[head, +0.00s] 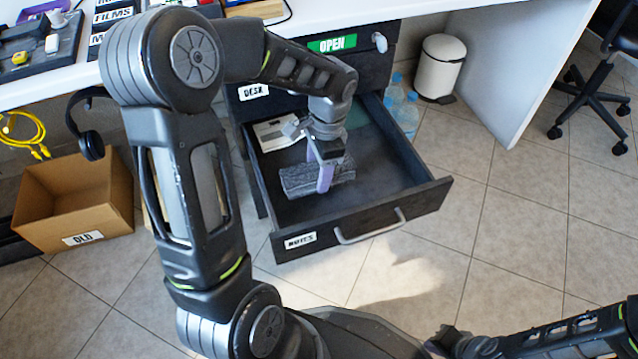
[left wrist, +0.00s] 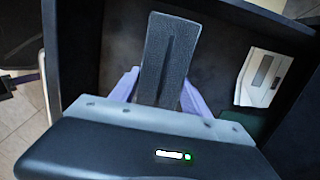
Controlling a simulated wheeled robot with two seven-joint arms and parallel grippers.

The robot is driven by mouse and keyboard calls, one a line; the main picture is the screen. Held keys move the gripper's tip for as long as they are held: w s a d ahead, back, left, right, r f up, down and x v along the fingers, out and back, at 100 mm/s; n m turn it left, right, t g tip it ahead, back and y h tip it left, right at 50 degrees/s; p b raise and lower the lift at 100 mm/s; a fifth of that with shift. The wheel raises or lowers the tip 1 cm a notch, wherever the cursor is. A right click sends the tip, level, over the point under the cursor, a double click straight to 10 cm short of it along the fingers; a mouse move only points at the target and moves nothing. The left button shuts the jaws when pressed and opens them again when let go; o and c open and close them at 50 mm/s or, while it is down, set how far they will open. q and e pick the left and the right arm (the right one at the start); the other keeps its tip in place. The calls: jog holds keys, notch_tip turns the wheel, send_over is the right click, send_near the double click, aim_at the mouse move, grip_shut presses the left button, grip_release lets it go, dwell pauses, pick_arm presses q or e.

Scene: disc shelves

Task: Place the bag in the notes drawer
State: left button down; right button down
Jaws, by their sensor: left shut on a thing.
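The bag (head: 300,180) is a dark grey, textured, oblong pouch inside the open notes drawer (head: 300,240). My left gripper (head: 326,180) reaches down into the drawer, with its pale purple fingers shut on the bag. In the left wrist view the bag (left wrist: 168,62) sits between the two fingers (left wrist: 160,98), with a dark seam along its middle. I cannot tell whether the bag touches the drawer floor. The drawer has a "NOTES" label and a silver handle on its front. My right gripper is not in view; only part of that arm shows at bottom right.
A white notepad-like item (head: 274,132) and a green item (head: 356,118) lie at the drawer's back. Above is a drawer front labelled "DESK" (head: 254,91). A cardboard box labelled "OLD" (head: 75,205) stands left, a white bin (head: 441,65) right. Floor in front is clear.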

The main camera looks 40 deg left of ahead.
pick_arm(q)
jog(key=shift+r, duration=0.1)
jog(key=shift+f+b, duration=1.15)
jog(key=shift+f, duration=1.35)
jog(key=shift+f, duration=0.15)
jog(key=c, duration=0.5)
grip_release()
jog(key=r+p, duration=0.1)
jog(key=r, duration=0.3)
jog(key=r+p, duration=0.2)
jog(key=r, duration=0.2)
jog(key=w+r+p, duration=0.1)
jog(key=r+p, duration=0.1)
jog(key=r, duration=0.2)
jog(key=shift+w+d+r, duration=0.1)
jog(key=shift+d+r, duration=0.05)
jog(key=shift+d, duration=0.25)
